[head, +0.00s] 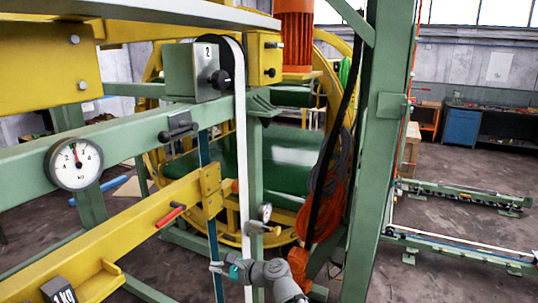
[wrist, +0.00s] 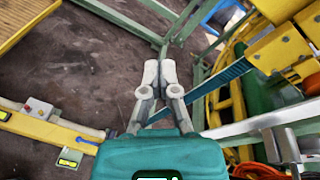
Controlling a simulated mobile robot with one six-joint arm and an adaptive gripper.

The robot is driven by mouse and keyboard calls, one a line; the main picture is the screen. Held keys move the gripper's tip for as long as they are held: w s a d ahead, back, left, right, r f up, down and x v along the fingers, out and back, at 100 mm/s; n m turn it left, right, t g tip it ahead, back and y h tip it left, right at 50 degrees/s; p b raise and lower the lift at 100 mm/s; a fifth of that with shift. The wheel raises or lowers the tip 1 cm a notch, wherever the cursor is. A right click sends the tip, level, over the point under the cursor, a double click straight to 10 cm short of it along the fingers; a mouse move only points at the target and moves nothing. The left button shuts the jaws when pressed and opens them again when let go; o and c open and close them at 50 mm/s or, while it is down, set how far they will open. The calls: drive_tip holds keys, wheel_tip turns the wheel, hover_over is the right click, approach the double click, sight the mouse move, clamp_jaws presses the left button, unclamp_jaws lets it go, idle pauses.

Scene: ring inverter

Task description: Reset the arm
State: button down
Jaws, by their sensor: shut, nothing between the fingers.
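My gripper (wrist: 160,72) is in the middle of the wrist view, with its two pale fingertips together and nothing between them. The teal gripper body fills the bottom of that view. In the head view my gripper (head: 215,267) is small and low, pointing left, close to a blue vertical strap (head: 211,215). I cannot tell whether it touches the strap. My grey arm reaches it from the bottom edge. In the wrist view a blue strap (wrist: 226,76) runs to the right of the fingers.
A green post (head: 371,150) and orange cables (head: 318,200) stand right.

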drive_tip(key=s+d+f+n+g+h, duration=0.2)
drive_tip(key=d+f+n+h, duration=0.3)
drive_tip(key=d, duration=0.5)
drive_tip(key=s+d+f+n+g+h+b, duration=0.1)
drive_tip(key=s+d+f+n+h, duration=0.2)
drive_tip(key=d, duration=0.8)
drive_tip(key=s+d+f+n+g+h+b, duration=0.1)
drive_tip(key=s+d+f+n+g+h, duration=0.1)
drive_tip(key=d+f+n+h, duration=0.4)
drive_tip(key=d+f+n, duration=0.1)
drive_tip(key=d+f, duration=0.2)
drive_tip(key=d, duration=0.2)
drive_tip(key=shift+s+n+g+h, duration=0.15)
drive_tip(key=shift+n+g+h, duration=0.15)
drive_tip(key=shift+n+h, duration=0.1)
